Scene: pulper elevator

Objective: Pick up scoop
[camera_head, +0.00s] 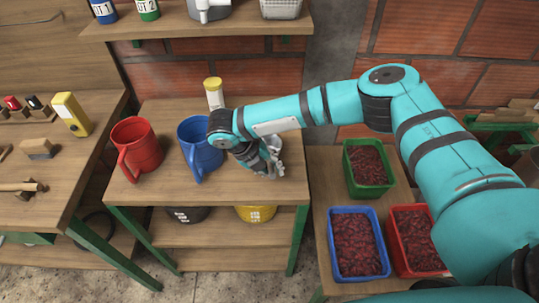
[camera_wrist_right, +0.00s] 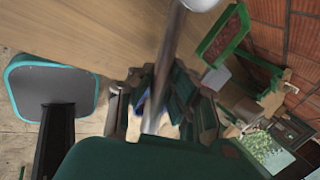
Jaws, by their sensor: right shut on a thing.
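My right gripper (camera_head: 266,160) is low over the right end of the small middle table, beside the blue jug. In the right wrist view its fingers (camera_wrist_right: 158,108) are closed around a slim metal shaft, which I take as the handle of the scoop (camera_wrist_right: 167,65). The shaft runs up between the fingers to a rounded pale end at the top edge. In the head view the scoop is mostly hidden by the gripper and wrist; I cannot tell whether it touches the table. My left gripper is not in view.
A blue jug (camera_head: 203,155) and a red jug (camera_head: 137,147) stand left of my gripper. A yellow-lidded container (camera_head: 214,93) stands behind. Green (camera_head: 348,180), blue (camera_head: 335,270) and red (camera_head: 398,262) crates of dark red contents sit on the right table. A shelf (camera_head: 200,25) hangs above.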

